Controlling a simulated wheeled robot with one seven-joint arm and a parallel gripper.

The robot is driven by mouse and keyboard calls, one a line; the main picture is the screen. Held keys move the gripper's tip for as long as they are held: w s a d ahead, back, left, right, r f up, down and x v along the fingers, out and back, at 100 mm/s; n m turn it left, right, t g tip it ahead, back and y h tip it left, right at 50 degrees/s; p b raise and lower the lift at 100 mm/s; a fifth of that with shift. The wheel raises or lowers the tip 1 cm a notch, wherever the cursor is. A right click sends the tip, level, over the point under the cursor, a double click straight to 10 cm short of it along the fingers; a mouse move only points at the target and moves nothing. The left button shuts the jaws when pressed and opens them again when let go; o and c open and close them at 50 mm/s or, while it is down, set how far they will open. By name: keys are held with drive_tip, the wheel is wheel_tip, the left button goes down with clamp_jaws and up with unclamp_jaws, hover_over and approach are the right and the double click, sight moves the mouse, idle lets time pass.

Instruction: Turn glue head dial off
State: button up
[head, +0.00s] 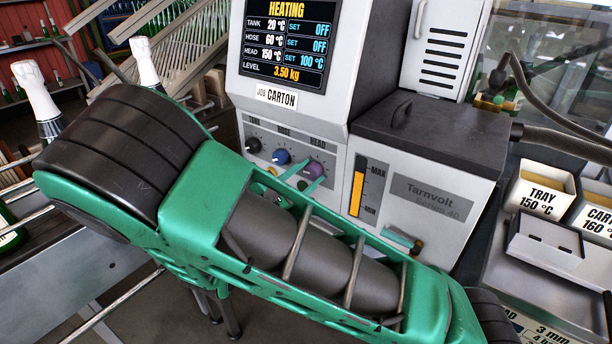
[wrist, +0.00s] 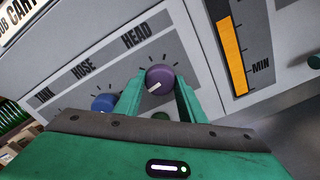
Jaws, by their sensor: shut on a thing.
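The head dial (head: 315,170) is a purple knob on the grey glue unit, at the right end of a row of dials under the label HEAD. It also shows in the wrist view (wrist: 160,78), with a pale pointer mark toward its lower left. My gripper (head: 300,181) reaches the panel, and its green fingers stand on either side of the purple dial in the wrist view (wrist: 160,88). It is shut on the dial. The display (head: 287,45) reads HEATING, with TANK and HOSE set OFF and HEAD 150 °C set 100 °C.
The blue hose dial (head: 281,157) is close beside my gripper, and a black tank dial (head: 253,145) is farther left. An orange level gauge (head: 356,189) is right of the dials. Labelled trays (head: 540,197) stand at the right. White-topped bottles (head: 37,92) stand at the left.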

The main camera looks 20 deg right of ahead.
drive_tip(key=shift+w+a+n, duration=0.1)
drive_tip(key=shift+a+n, duration=0.1)
drive_tip(key=shift+n, duration=2)
drive_tip(key=o, duration=1)
drive_tip(key=shift+o, duration=0.2)
drive_tip(key=shift+d, duration=0.1)
drive_tip(key=v, duration=1)
drive_tip(key=shift+a, duration=0.35)
